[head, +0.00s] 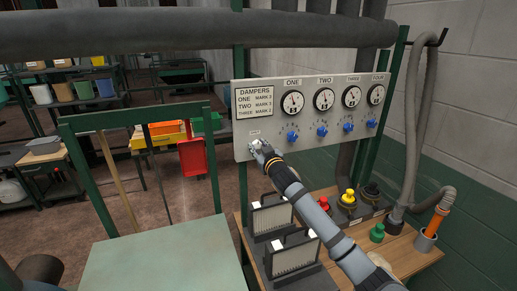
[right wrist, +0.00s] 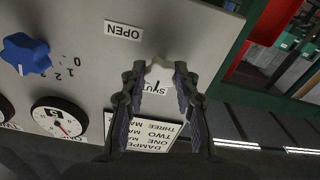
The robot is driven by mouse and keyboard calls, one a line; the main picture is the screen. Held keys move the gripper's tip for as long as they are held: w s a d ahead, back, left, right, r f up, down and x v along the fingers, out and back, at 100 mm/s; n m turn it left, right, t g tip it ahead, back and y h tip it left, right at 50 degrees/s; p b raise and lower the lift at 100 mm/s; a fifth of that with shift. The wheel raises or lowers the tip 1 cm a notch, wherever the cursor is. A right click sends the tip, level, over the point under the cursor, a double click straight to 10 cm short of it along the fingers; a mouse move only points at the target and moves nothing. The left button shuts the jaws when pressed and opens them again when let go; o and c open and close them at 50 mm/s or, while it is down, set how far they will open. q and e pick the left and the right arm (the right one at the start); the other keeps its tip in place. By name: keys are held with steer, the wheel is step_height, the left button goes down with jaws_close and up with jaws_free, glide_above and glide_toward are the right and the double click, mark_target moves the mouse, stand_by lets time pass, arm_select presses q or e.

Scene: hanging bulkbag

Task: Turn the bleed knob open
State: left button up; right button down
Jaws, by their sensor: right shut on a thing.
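The grey damper panel (head: 310,125) stands upright ahead of me, with a row of gauges and blue knobs. My right gripper (head: 257,147) is at its lower left corner. In the right wrist view, the fingers (right wrist: 155,90) are shut on the pale bleed knob (right wrist: 157,70), which is partly hidden between them. The OPEN label (right wrist: 123,31) is clear of the fingers, while the SHUT label (right wrist: 154,88) is partly covered. I cannot tell the knob's exact angle. My left gripper is not in view.
A blue knob (right wrist: 26,53) is beside the bleed knob. Below the panel, a wooden bench (head: 405,262) holds filter-like units (head: 270,215), a red knob (head: 324,203) and a green cap (head: 377,233). A thick grey pipe (head: 200,35) crosses above. A green-framed table (head: 165,258) is at left.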

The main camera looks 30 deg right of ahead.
steer(key=m+b, duration=0.1)
steer(key=m, duration=0.1)
steer(key=m+b, duration=0.4)
steer(key=shift+f+m, duration=0.25)
steer(key=shift+m, duration=0.15)
steer(key=m+b, duration=1.2)
steer(key=b, duration=0.1)
steer(key=shift+d+f+m+b, duration=0.1)
steer(key=shift+f+m+b, duration=0.05)
steer(key=shift+m+b, duration=1.9)
steer(key=shift+m, duration=0.15)
steer(key=shift+r, duration=0.2)
steer(key=c, duration=1)
jaws_free()
